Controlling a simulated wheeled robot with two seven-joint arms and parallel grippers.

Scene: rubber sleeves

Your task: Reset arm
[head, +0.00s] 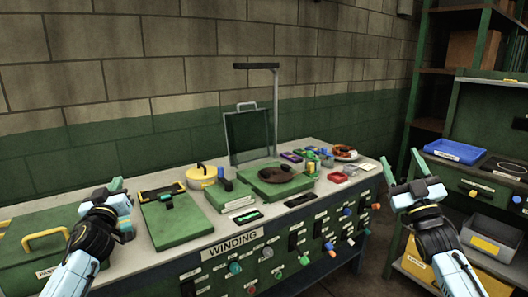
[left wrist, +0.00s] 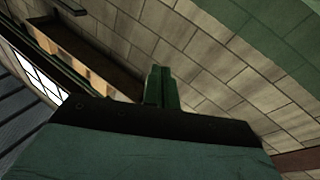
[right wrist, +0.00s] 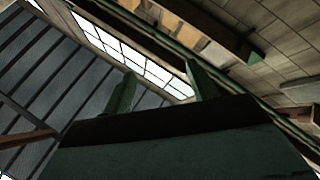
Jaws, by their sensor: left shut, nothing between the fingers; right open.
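My left gripper (head: 116,186) is raised at the left of the head view, in front of the bench, its fingers pointing up. In the left wrist view its green fingers (left wrist: 162,88) are together with nothing between them. My right gripper (head: 415,175) is raised at the right of the head view, to the right of the bench, its fingers spread and empty. In the right wrist view its two green fingers (right wrist: 160,88) stand apart with only the ceiling and windows behind them. Neither gripper touches any object.
A shelf at the right holds a blue tray (head: 455,151) and a grey bin (head: 490,232). A brick wall stands behind.

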